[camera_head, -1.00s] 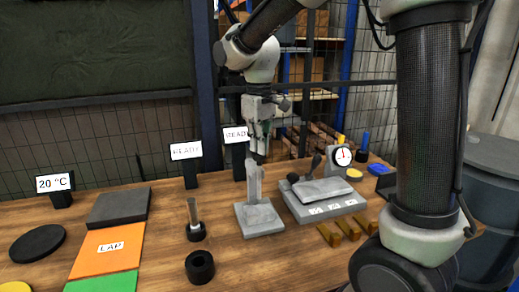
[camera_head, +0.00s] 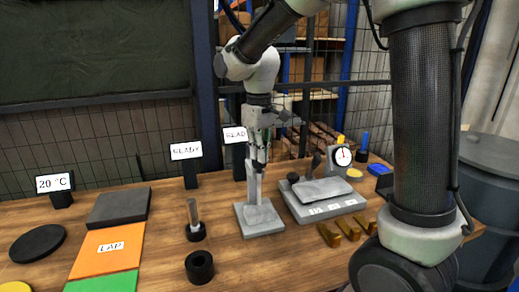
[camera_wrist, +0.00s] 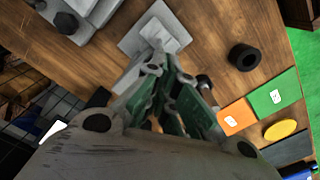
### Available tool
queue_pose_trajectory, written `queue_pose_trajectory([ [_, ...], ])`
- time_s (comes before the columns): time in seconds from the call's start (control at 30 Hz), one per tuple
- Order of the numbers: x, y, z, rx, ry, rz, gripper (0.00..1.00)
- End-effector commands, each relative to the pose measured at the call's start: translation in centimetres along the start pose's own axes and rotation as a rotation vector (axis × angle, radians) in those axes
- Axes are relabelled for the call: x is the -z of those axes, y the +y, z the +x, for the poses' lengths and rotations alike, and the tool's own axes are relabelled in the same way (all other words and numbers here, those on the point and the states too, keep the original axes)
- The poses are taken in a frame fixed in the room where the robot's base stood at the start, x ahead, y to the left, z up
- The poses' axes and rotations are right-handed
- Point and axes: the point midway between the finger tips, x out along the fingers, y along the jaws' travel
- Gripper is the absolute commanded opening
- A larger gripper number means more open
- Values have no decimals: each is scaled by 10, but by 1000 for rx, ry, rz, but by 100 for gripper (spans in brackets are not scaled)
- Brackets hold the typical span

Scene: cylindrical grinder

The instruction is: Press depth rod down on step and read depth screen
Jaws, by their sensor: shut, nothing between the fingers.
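A grey upright piece (camera_head: 252,188) stands on a square grey base (camera_head: 268,222) at the middle of the bench. The base also shows at the top of the wrist view (camera_wrist: 133,44). My gripper (camera_head: 259,168) points down at the top of this upright and overlaps it in the picture. I cannot tell whether they touch. In the wrist view the fingers (camera_wrist: 160,58) are shut with nothing between them, over the base. I cannot clearly make out the depth rod. One small white screen (camera_head: 186,151) reads READY; another (camera_head: 235,135) is partly hidden by my arm and shows READ.
A grey fixture (camera_head: 326,200) with a black knob and a dial gauge (camera_head: 342,156) stand close on the right. Brass blocks (camera_head: 340,232) lie in front of it. A black ring (camera_head: 199,267) and a pin in a black holder (camera_head: 194,220) stand to the left.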

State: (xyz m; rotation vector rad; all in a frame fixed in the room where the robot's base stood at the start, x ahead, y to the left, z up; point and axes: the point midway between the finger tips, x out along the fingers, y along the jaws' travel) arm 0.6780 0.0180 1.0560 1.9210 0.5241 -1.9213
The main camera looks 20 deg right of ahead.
Motion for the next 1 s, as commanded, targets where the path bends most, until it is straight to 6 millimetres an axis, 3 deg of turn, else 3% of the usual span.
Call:
queue_pose_trajectory([
  [0.6,0,0,16,0,-1,0,0],
  [1.0,0,0,16,0,0,0,0],
])
